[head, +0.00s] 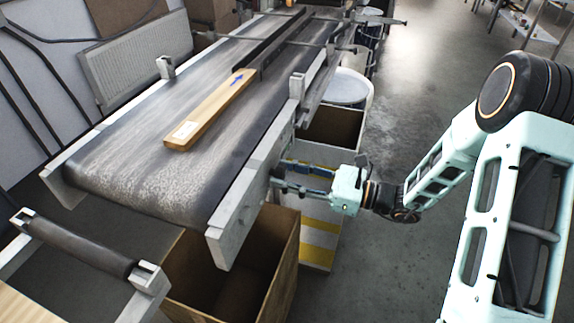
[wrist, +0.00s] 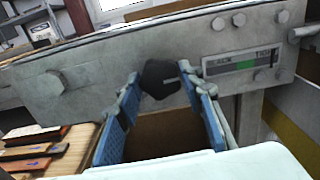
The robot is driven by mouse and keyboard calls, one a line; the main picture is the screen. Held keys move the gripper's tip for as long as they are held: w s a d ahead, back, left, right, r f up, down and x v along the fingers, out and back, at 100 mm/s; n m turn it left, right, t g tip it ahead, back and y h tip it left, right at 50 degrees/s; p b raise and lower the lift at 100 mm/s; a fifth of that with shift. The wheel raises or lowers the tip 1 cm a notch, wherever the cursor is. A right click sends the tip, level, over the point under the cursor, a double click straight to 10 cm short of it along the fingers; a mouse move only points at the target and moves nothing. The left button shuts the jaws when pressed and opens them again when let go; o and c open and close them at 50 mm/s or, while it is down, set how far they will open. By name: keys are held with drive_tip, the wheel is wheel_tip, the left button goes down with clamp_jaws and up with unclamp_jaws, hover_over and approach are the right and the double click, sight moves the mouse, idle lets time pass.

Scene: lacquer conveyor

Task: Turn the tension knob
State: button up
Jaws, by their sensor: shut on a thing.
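The tension knob (wrist: 160,79) is a dark, many-sided knob on the grey side plate of the conveyor, in the middle of the wrist view. A light pointer line shows on its right side. My gripper (wrist: 162,84) has its two blue-padded fingers on either side of the knob, shut on it. Beside the knob is a gauge plate (wrist: 242,61) with a green band between the end words, partly readable as "SLACK" and "TIGHT". In the head view my gripper (head: 276,177) reaches the conveyor's right side; the knob is hidden there.
The conveyor belt (head: 130,155) carries a wooden plank (head: 211,108) with a blue arrow. An open wooden crate (head: 285,262) stands below the belt's near end, and another box (head: 335,127) stands farther back. The floor (head: 400,130) between conveyor and arm is clear.

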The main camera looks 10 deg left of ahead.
drive_tip(key=shift+m+p, duration=0.5)
drive_tip(key=shift+m, duration=0.1)
drive_tip(key=o, duration=1.2)
drive_tip(key=shift+c, duration=0.2)
drive_tip(key=s+d, duration=0.1)
drive_tip(key=d, duration=1.1)
